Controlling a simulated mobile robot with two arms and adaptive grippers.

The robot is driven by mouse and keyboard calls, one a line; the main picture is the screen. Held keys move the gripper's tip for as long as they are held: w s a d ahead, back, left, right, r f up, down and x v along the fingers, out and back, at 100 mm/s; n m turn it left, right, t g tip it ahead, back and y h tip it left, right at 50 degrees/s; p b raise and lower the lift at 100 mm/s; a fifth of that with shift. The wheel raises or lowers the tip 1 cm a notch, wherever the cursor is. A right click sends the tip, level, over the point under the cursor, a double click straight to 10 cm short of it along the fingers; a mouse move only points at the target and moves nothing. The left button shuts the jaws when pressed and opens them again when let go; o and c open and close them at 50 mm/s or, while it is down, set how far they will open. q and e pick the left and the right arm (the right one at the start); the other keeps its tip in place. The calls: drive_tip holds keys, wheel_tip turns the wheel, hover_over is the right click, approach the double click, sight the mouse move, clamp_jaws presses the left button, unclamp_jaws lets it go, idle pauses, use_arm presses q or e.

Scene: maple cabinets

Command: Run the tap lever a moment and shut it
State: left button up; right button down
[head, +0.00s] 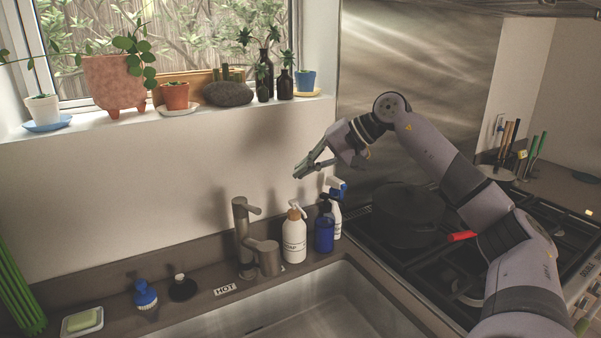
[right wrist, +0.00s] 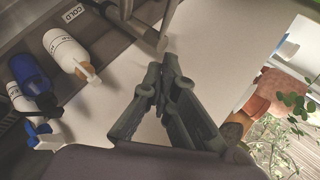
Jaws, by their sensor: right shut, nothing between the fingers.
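The grey metal tap (head: 241,232) stands on the counter behind the sink. Its short lever (head: 248,206) sticks out to the right at the top, and its spout (head: 264,250) reaches over the sink (head: 325,300). I see no water coming from it. My right gripper (head: 301,171) is shut and empty, in the air above and to the right of the tap, apart from the lever. In the right wrist view the closed fingertips (right wrist: 163,72) point towards the tap (right wrist: 148,32), which is partly cut off by the top edge. My left gripper is not in view.
A white soap bottle (head: 294,238), a blue bottle (head: 324,232) and a spray bottle (head: 336,210) stand close to the right of the tap. Potted plants (head: 113,80) line the windowsill. A black pan (head: 408,215) sits on the stove.

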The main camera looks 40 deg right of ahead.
sight(249, 208)
use_arm(q)
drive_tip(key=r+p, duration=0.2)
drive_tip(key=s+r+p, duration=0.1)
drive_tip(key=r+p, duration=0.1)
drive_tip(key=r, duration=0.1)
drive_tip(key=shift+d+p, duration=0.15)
drive_tip(key=shift+p, duration=0.15)
use_arm(e)
drive_tip(key=w+a+f, duration=0.4)
drive_tip(key=a+f, duration=0.2)
drive_tip(key=shift+w+a+f, duration=0.3)
drive_tip(key=shift+a, duration=0.05)
drive_tip(key=shift+w, duration=0.1)
drive_tip(key=shift+f, duration=0.1)
use_arm(q)
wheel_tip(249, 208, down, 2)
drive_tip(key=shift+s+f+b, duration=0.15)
drive_tip(key=shift+b, duration=1.05)
use_arm(e)
drive_tip(key=shift+s+a+f, duration=0.2)
drive_tip(key=shift+r, duration=0.1)
